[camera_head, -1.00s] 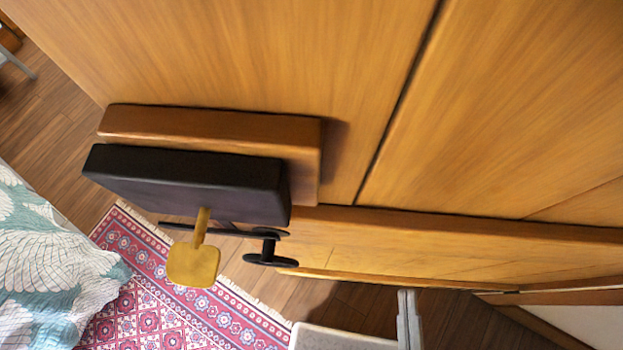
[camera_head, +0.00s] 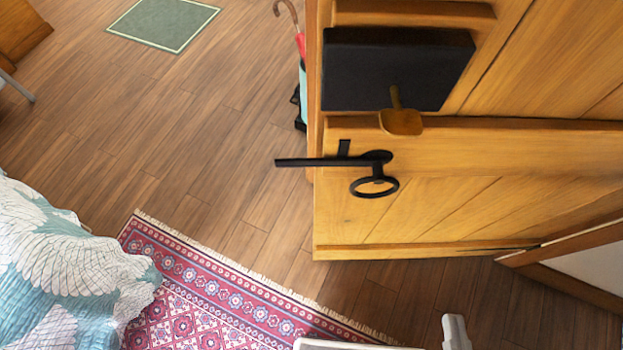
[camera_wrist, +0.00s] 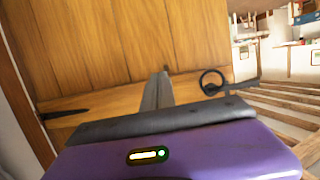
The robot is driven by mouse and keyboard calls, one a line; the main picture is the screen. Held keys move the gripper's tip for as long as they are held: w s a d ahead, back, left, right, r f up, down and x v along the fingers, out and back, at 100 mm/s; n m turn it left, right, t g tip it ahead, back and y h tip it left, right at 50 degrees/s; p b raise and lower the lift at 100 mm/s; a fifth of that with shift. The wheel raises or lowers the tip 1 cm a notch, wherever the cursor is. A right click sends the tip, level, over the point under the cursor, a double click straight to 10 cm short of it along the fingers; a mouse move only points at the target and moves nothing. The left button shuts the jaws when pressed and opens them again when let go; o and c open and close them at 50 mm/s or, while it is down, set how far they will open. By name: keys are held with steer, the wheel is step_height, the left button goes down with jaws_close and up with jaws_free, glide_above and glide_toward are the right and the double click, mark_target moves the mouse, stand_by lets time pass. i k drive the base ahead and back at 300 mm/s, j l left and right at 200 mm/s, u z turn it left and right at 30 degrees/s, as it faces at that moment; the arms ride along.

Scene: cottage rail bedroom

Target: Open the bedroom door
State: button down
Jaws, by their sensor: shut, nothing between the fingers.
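The wooden bedroom door (camera_head: 420,215) stands ajar on the right of the head view, its free edge at the left with open floor past it. It carries a black lock box (camera_head: 390,75), a brass knob (camera_head: 402,121) and a black lever with a ring (camera_head: 374,186). In the wrist view the door (camera_wrist: 110,45) fills the upper left, with the ring (camera_wrist: 211,82) right of my gripper. My gripper (camera_wrist: 160,78) is shut and empty, pointing at the door's face; contact cannot be told. Its grey tip (camera_head: 456,330) shows at the bottom of the head view.
A patterned rug (camera_head: 200,280) and a bed (camera_head: 70,260) lie at the left. A green mat (camera_head: 163,24) lies on clear wooden floor beyond. An umbrella (camera_head: 299,45) stands behind the door's free edge. A wood-trimmed white wall (camera_head: 590,262) is at lower right.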

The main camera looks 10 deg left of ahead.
mark_target(519, 103)
steer(key=k+j, duration=0.1)
steer(key=j, duration=1.35)
steer(key=i+j, duration=0.2)
steer(key=j, duration=0.15)
steer(key=i+j+z, duration=0.1)
steer(key=i+j, duration=0.15)
steer(key=j, duration=0.1)
